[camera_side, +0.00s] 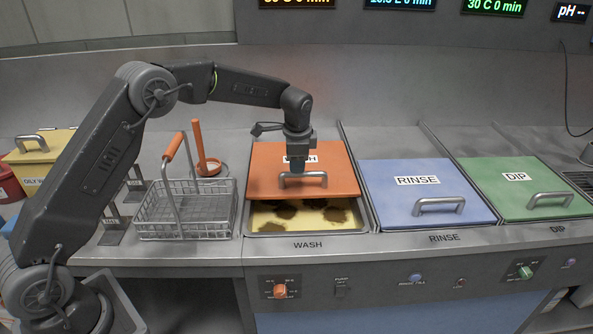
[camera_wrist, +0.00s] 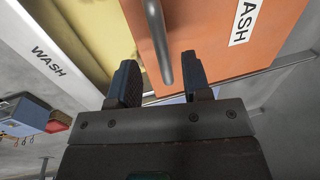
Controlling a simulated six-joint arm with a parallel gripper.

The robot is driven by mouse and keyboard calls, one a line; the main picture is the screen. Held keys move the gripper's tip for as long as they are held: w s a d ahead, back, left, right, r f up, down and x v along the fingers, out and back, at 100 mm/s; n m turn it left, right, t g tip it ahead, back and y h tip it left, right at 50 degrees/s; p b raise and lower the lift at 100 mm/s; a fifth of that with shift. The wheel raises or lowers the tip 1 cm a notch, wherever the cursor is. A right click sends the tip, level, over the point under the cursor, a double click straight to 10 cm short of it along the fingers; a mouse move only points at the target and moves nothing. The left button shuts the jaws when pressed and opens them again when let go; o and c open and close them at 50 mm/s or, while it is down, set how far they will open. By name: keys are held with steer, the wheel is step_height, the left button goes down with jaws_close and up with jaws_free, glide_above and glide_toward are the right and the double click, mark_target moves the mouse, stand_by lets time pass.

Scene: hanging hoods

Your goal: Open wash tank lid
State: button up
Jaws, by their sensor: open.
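The orange wash lid (camera_side: 262,171) is slid or lifted back, leaving the front part of the wash tank (camera_side: 302,219) uncovered. Yellowish liquid with dark brown patches shows there. The lid's grey bar handle (camera_side: 303,177) runs along its front edge. My gripper (camera_side: 302,165) is over the lid just behind the handle, pointing down, and hides part of the WASH label. In the wrist view, my gripper (camera_wrist: 160,78) is open, and the handle (camera_wrist: 158,45) reaches down to between its two fingers. I cannot tell whether a finger touches it.
The blue rinse lid (camera_side: 390,170) and green dip lid (camera_side: 505,177) lie closed to the right. A wire basket (camera_side: 187,210) with an orange-gripped handle stands left of the wash tank. A yellow bin (camera_side: 45,152) is at far left. Control knobs line the front panel.

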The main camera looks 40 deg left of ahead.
steer(key=shift+w+a+f, duration=0.15)
steer(key=shift+a+f, duration=0.05)
steer(key=shift+f, duration=0.85)
steer(key=shift+w+a+f, duration=0.15)
steer(key=shift+f, duration=0.85)
jaws_close()
